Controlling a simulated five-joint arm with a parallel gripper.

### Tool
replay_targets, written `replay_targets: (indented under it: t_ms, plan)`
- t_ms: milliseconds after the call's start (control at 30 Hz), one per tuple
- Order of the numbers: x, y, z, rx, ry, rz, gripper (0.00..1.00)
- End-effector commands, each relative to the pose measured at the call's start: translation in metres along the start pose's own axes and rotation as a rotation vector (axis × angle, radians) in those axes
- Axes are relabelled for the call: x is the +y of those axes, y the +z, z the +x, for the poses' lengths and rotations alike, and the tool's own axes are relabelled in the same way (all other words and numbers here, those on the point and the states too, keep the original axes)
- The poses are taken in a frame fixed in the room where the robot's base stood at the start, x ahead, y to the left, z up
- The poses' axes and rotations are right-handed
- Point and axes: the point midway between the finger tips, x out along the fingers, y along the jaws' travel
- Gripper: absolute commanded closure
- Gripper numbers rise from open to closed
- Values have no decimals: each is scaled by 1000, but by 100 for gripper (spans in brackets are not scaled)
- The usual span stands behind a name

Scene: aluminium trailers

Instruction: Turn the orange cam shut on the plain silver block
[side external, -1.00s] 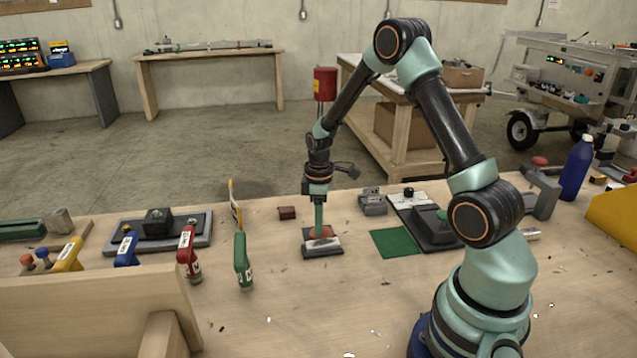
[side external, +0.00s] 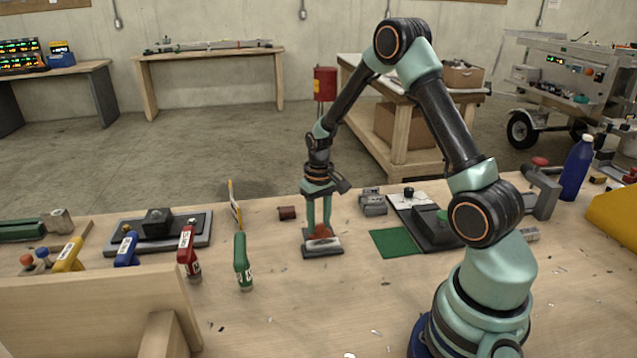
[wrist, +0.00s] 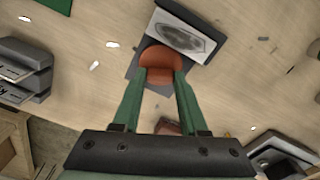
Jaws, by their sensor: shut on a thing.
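My gripper (side external: 319,230) points straight down and is shut on the cam, one finger on each side. The wrist view shows my gripper (wrist: 160,78) touching both sides of the cam. The fingers partly hide the cam in the side view.
A green mat (side external: 393,243) and a dark fixture (side external: 428,226) lie to the right. Grey blocks (side external: 372,203) and a small brown block (side external: 287,213) stand behind. The bench in front is mostly clear.

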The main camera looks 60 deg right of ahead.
Motion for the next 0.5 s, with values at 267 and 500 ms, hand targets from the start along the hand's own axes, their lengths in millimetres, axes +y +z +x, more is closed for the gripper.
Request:
replay_targets:
  t_ms: [267,500]
  plan:
    - [0,0,-1,-1,0,173,100]
    - [0,0,-2,-1,0,248,100]
